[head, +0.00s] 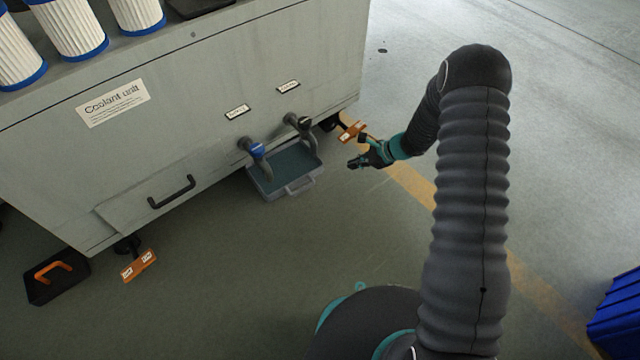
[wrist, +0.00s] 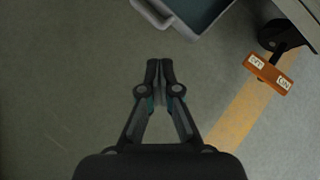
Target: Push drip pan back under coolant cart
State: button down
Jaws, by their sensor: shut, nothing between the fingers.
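The coolant cart (head: 200,110) is a grey cabinet labelled "Coolant unit" in the head view. The drip pan (head: 298,184) is a grey tray with a handle on its front and dark liquid or lining inside. It lies on the floor below two hose spouts and sticks out partly from under the cart; its rear part is hidden. My gripper (head: 356,164) is to the right of the pan, apart from it. In the wrist view my gripper (wrist: 160,66) is shut and empty, with the pan's corner and handle (wrist: 150,14) ahead of the fingertips.
A caster with an orange brake pedal (head: 352,131) is near my gripper, and another pedal (head: 139,265) is at the cart's left. A black tray with an orange handle (head: 56,277) lies at far left. A blue bin (head: 616,315) stands at right. The floor before the pan is clear.

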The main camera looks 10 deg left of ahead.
jog(key=a+f+m, duration=0.1)
jog(key=a+f, duration=0.1)
jog(key=f, duration=0.3)
jog(key=a+f, duration=0.2)
jog(key=f, duration=0.4)
jog(key=a+f+m, duration=0.1)
jog(key=a+f, duration=0.2)
jog(key=f, duration=0.2)
jog(key=shift+w+f+m+b, duration=0.2)
jog(key=shift+w+m+b, duration=0.05)
jog(key=shift+m+b, duration=0.1)
jog(key=a, duration=0.3)
jog(key=shift+w+a, duration=0.15)
jog(key=shift+w, duration=0.15)
jog(key=shift+w+a, duration=0.1)
jog(key=shift+a, duration=0.4)
jog(key=shift+f, duration=0.1)
